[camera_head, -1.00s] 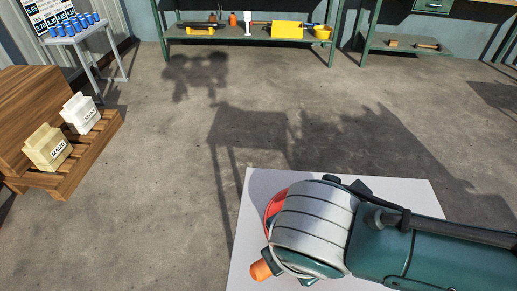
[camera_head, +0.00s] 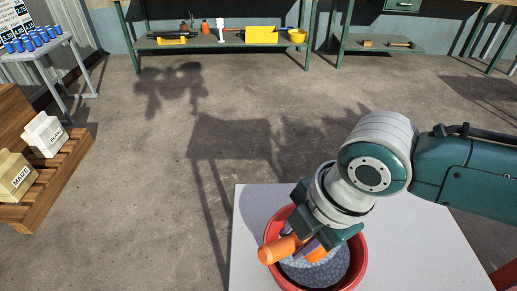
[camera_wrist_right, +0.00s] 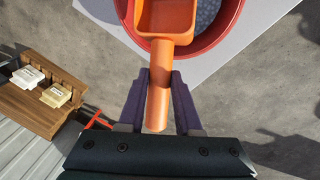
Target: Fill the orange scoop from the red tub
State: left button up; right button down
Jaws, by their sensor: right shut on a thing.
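The red tub (camera_head: 364,262) stands on a white tabletop (camera_head: 420,255) and holds blue-grey granules (camera_head: 335,272). My right gripper (camera_head: 310,246) is over the tub, its fingers (camera_wrist_right: 160,76) closed around the handle of the orange scoop (camera_head: 277,250). In the right wrist view the scoop (camera_wrist_right: 166,18) points away from the gripper, its bowl partly cut off at the top edge. The part of the bowl in view shows bare orange inside. The red tub rim (camera_wrist_right: 225,30) is behind the bowl. Whether the scoop touches the granules cannot be told. My left gripper is not in view.
A wooden rack at the left holds a maize bag (camera_head: 14,178) and a white bag (camera_head: 44,135). Green shelving (camera_head: 225,42) with tools and a yellow box (camera_head: 261,35) is at the back. The floor between is clear.

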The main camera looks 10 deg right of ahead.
aim_at(274, 258)
jog(key=shift+w+d+f+y+b, duration=0.25)
jog(key=shift+d+y+b, duration=0.1)
jog(key=shift+b, duration=0.2)
jog(key=shift+f+b, duration=0.25)
jog(key=shift+b, duration=0.05)
notch_tip(274, 258, down, 7)
jog(key=b, duration=0.7)
jog(key=r+p, duration=0.8)
jog(key=shift+s+a, duration=0.15)
jog(key=shift+a, duration=0.1)
jog(key=shift+s+a+h+p, duration=0.2)
jog(key=shift+a+h+p, duration=0.35)
jog(key=shift+p, duration=0.3)
jog(key=shift+s+a+t+h+p, duration=0.1)
jog(key=shift+a+t+h+p, duration=0.1)
jog(key=shift+t+h+p, duration=0.15)
jog(key=shift+s+a+f+t+h, duration=0.25)
jog(key=shift+a+h, duration=0.25)
jog(key=shift+h, duration=0.25)
jog(key=shift+s+a+f+n+t+h, duration=0.2)
jog(key=shift+a+f+n+t+h, duration=0.15)
jog(key=shift+a+h, duration=0.4)
jog(key=shift+h, duration=0.45)
jog(key=shift+s+t+b, duration=0.1)
jog(key=shift+t+b, duration=0.2)
jog(key=shift+t, duration=0.05)
